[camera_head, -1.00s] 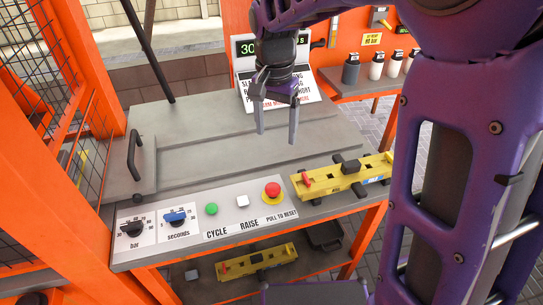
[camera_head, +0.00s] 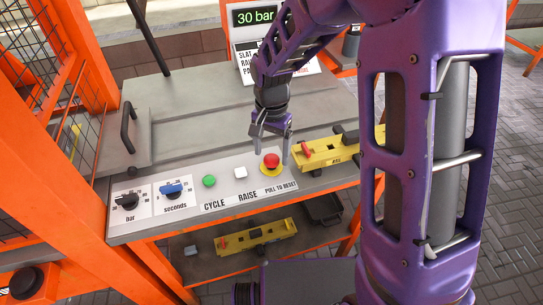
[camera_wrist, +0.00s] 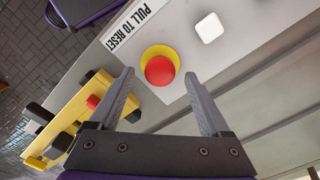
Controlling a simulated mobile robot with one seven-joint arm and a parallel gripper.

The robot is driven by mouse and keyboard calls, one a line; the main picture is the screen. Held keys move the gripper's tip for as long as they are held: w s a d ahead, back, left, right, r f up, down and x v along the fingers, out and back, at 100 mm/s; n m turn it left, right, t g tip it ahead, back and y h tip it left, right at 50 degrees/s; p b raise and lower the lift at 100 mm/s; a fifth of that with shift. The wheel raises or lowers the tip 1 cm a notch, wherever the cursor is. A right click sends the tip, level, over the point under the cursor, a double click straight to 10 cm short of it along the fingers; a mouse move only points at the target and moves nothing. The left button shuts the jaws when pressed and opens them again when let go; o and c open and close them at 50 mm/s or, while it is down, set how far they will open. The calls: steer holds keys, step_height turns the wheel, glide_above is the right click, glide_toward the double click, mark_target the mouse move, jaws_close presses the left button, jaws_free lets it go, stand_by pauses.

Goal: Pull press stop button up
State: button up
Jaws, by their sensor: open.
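The press stop button (camera_head: 271,161) is a red mushroom head on a yellow disc, at the right end of the control panel, above the words "PULL TO RESET". In the wrist view the red button (camera_wrist: 160,70) sits a little beyond the fingertips, roughly midway between them. My gripper (camera_head: 271,155) is open and empty, pointing down over the panel, with one finger on each side of the button in the head view. Whether the fingers touch the panel or hover above it I cannot tell.
A white RAISE button (camera_head: 240,172) and green CYCLE button (camera_head: 209,181) lie left of it. Two dials, bar (camera_head: 128,201) and seconds (camera_head: 172,190), are farther left. A yellow level-like tool (camera_head: 322,152) lies close on the right. The grey press top behind is clear.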

steer(key=shift+f, duration=0.65)
jaws_close()
